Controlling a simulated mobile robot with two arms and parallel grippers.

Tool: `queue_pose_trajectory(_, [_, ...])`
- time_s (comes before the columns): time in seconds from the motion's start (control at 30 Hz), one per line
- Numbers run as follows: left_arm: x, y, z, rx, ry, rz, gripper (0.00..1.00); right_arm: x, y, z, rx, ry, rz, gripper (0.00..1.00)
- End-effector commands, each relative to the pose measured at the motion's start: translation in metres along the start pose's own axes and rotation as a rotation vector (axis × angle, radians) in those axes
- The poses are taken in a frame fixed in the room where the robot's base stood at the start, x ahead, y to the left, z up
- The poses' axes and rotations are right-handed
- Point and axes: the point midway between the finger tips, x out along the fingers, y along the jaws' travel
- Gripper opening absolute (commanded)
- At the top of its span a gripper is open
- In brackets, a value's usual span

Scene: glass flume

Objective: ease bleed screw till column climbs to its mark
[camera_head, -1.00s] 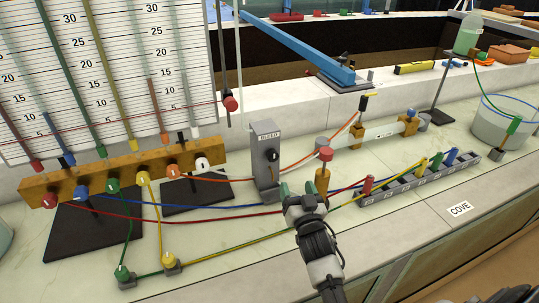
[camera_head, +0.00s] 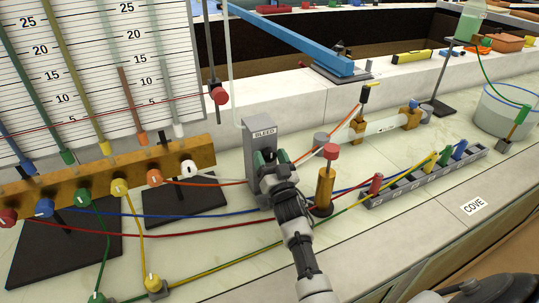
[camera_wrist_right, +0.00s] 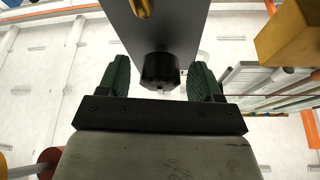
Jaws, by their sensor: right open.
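The grey bleed block (camera_head: 262,140), labelled BLEED, stands on the bench. Its dark bleed screw (camera_wrist_right: 160,70) shows in the right wrist view, projecting between the two green fingers; my gripper hides it in the head view. My right gripper (camera_head: 266,158) is at the block's front, open, with a finger apart on each side of the screw. The gauge board (camera_head: 95,60) at left carries coloured columns. The orange column (camera_head: 130,90) and a pale column (camera_head: 172,95) stand beside each other. A thin red line crosses the board to a red knob (camera_head: 220,96). My left gripper is out of view.
A brass post with a red top (camera_head: 326,185) stands close right of my gripper. Coloured hoses run low across the bench, below the wooden manifold (camera_head: 130,165). A grey rack with coloured plugs (camera_head: 425,178) lies right. The bench near the COVE label (camera_head: 474,206) is clear.

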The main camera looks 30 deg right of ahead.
Motion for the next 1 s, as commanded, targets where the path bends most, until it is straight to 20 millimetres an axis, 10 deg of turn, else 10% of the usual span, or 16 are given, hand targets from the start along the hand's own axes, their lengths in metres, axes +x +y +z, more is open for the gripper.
queue_pose_trajectory(0.37, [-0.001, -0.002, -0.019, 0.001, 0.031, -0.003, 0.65, 0.006, 0.0, 0.0, 0.0, -0.001, 0.001, 0.64])
queue_pose_trajectory(0.67, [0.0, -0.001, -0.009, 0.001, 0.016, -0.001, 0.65, 0.006, 0.0, 0.0, 0.0, -0.001, 0.0, 0.18])
queue_pose_trajectory(1.0, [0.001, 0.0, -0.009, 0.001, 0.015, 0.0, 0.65, 0.006, 0.001, 0.0, -0.237, -0.002, -0.099, 0.17])
